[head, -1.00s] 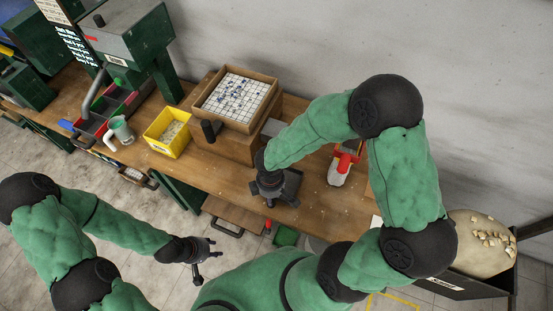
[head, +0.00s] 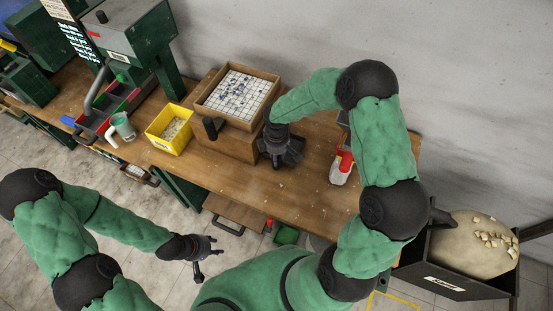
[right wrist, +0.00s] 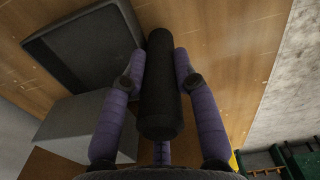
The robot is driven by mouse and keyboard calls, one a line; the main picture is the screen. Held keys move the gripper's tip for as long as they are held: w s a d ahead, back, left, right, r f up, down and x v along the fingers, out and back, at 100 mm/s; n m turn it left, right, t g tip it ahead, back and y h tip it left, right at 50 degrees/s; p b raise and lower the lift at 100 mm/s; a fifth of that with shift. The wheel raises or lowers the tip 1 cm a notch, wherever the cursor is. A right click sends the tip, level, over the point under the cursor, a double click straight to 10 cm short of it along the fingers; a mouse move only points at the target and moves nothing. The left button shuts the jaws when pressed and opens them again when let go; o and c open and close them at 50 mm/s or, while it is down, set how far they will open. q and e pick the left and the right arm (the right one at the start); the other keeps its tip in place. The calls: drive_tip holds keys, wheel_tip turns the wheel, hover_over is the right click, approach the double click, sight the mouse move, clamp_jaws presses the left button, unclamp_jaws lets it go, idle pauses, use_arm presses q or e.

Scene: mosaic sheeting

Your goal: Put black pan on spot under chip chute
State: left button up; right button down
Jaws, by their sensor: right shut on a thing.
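The black pan (right wrist: 85,45) shows in the right wrist view as a dark, shallow square tray, with its round black handle (right wrist: 160,100) between my fingers. My right gripper (right wrist: 160,62) is shut on this handle. In the head view my right gripper (head: 278,160) is over the wooden table beside the mosaic tray; arm and gripper hide most of the pan there. A green machine (head: 135,38) with a grey sloping tube (head: 96,86) stands at the upper left; I cannot tell whether this is the chip chute. My left gripper (head: 205,252) is empty and open, off the table's front edge.
A wooden mosaic tray (head: 240,122) stands on a raised wooden block. A yellow bin (head: 160,140), a mug (head: 122,127) and red and green bins (head: 105,112) are left of it. A red and white object (head: 342,166) lies right. The table's front middle is clear.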

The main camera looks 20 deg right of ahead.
drive_tip(key=shift+w+f, duration=0.1)
drive_tip(key=shift+f, duration=0.85)
drive_tip(key=shift+f, duration=0.15)
drive_tip(key=c, duration=0.9)
unclamp_jaws()
drive_tip(key=shift+c, duration=0.2)
drive_tip(key=shift+r, duration=0.55)
wheel_tip(320, 180, up, 11)
drive_tip(key=shift+r+p, duration=0.1)
drive_tip(key=shift+p, duration=1.15)
